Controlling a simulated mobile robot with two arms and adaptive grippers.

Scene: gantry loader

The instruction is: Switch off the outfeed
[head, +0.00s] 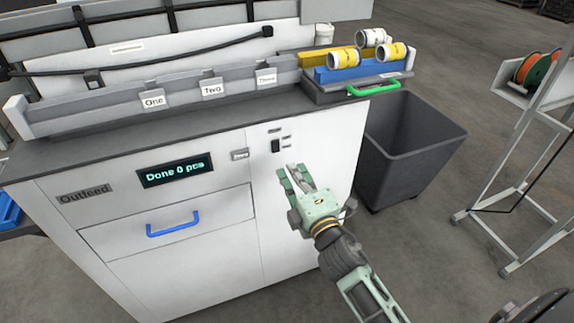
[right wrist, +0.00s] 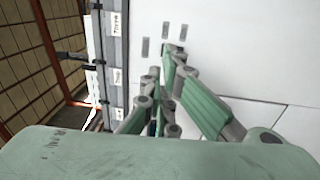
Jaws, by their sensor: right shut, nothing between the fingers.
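The outfeed is a white cabinet (head: 209,252) with an "Outfeed" label (head: 86,196) and a lit display (head: 176,170) reading "Done 0 pcs". A small black switch (head: 276,146) sits on its front face, upper right, with small grey labels around it. My right gripper (head: 296,174) is shut and empty in front of this face, just below and right of the switch in the head view. In the right wrist view its fingers (right wrist: 170,68) point at the white panel near small grey labels (right wrist: 165,29); the switch appears hidden behind them. My left gripper is not in view.
A blue-handled drawer (head: 172,225) is in the cabinet front. On top are a rail marked One, Two, Three (head: 212,89) and a tray with a green handle (head: 373,87) and yellow-and-white rolls (head: 344,58). A dark bin (head: 408,145) stands right; a spool rack (head: 520,130) beyond.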

